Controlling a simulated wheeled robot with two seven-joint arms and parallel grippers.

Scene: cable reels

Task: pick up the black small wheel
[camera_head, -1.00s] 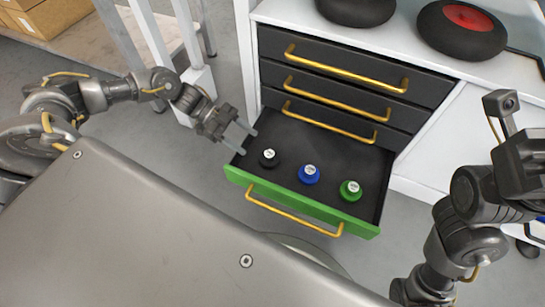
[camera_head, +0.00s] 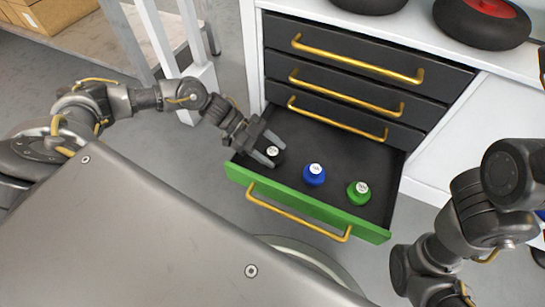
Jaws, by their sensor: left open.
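The black small wheel (camera_head: 275,154) sits at the left side of the open green-fronted drawer (camera_head: 297,204), with a white label on top. My left gripper (camera_head: 268,148) is open, its fingers over the drawer and close around or beside the black wheel; I cannot tell whether they touch it. The fingers hide part of the wheel. A blue small wheel (camera_head: 314,175) stands in the middle of the drawer and a green one (camera_head: 358,193) at the right. My right arm is at the right edge; its gripper is not clearly in view.
Closed black drawers with yellow handles (camera_head: 346,94) rise behind the open drawer. Large black wheels (camera_head: 484,22) lie on the white cabinet top. A white post frame (camera_head: 165,45) stands behind my left arm. The drawer floor between the small wheels is clear.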

